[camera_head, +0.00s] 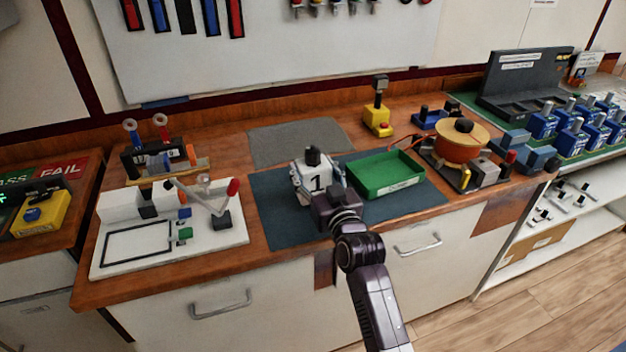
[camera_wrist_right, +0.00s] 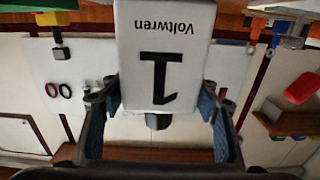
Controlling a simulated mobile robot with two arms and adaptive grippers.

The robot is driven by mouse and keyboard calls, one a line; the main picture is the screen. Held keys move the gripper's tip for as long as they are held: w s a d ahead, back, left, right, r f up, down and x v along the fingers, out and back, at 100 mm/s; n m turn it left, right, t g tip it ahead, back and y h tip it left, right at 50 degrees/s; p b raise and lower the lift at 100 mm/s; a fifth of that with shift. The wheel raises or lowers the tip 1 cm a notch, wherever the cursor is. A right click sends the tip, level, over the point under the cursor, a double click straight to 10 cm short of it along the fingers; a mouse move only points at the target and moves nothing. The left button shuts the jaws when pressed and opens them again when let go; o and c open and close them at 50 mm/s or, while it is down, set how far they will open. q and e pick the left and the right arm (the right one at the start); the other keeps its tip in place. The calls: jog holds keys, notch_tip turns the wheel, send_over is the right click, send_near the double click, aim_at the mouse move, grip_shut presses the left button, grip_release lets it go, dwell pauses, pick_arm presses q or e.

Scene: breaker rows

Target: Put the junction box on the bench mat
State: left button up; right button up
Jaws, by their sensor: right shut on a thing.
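A white box marked "1" (camera_head: 316,182), which I take as the junction box, has a black knob on top. It also shows in the right wrist view (camera_wrist_right: 178,50), upside down with the word "Voltwren". My right gripper (camera_head: 335,203) is shut on it, with a finger on either side in the wrist view. The box appears over the dark blue-grey mat (camera_head: 277,228) on the wooden bench. I cannot tell whether it touches the mat. My arm hides part of the box and mat. My left gripper is not in view.
A green tray (camera_head: 387,190) stands on the mat's right part. A grey mat (camera_head: 300,140) lies behind. A white board with a small lever arm (camera_head: 170,238) is at left. An orange pot (camera_head: 461,146) and a rack of blue units are at right.

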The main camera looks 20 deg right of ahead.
aim_at(317, 188)
jog(key=shift+f, duration=1.45)
jog(key=shift+f, duration=0.15)
jog(key=o, duration=1.6)
jog(key=shift+f, duration=0.1)
jog(key=shift+s, duration=0.1)
jog(key=s, duration=0.6)
jog(key=s+b, duration=0.1)
jog(key=s, duration=0.4)
jog(key=shift+s+d, duration=0.2)
jog(key=shift+s, duration=0.2)
